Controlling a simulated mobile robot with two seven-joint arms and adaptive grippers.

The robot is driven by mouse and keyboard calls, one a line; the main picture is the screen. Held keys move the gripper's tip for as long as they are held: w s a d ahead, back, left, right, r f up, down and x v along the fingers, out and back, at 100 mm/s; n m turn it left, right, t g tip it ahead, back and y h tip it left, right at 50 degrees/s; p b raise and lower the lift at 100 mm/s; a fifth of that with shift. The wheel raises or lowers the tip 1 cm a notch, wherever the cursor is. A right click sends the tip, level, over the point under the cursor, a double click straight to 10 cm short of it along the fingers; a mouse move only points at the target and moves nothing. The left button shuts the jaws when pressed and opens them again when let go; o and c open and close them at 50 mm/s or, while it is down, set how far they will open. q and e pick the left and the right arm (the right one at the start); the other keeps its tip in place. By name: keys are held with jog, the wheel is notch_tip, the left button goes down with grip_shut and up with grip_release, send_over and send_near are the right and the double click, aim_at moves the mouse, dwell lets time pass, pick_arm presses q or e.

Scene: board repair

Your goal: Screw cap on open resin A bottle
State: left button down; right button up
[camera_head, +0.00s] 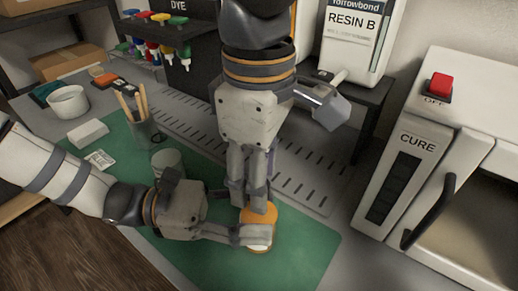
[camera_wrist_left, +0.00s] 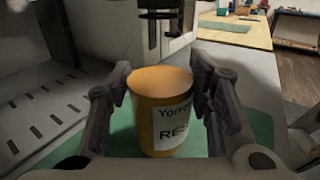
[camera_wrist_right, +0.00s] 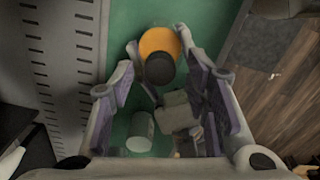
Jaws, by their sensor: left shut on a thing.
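The orange resin bottle (camera_head: 262,217) with a white label stands over the green mat. It also shows in the left wrist view (camera_wrist_left: 160,105) and in the right wrist view (camera_wrist_right: 158,40). My left gripper (camera_head: 255,236) is shut on its sides from the left. My right gripper (camera_head: 252,205) comes down from above, its fingers over the bottle. In the right wrist view its pads stand apart. A dark round piece (camera_wrist_right: 160,69), perhaps the cap, shows between them and overlaps the bottle's edge. I see no pad touching it.
A grey cup (camera_head: 167,163) and a pencil holder (camera_head: 145,132) stand left of the grippers. The CURE oven (camera_head: 420,145) is at the right, the RESIN B container (camera_head: 352,40) at the back. Green mat (camera_head: 300,250) is clear right of the bottle.

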jog(key=shift+r, duration=2.25)
jog(key=shift+c, duration=0.4)
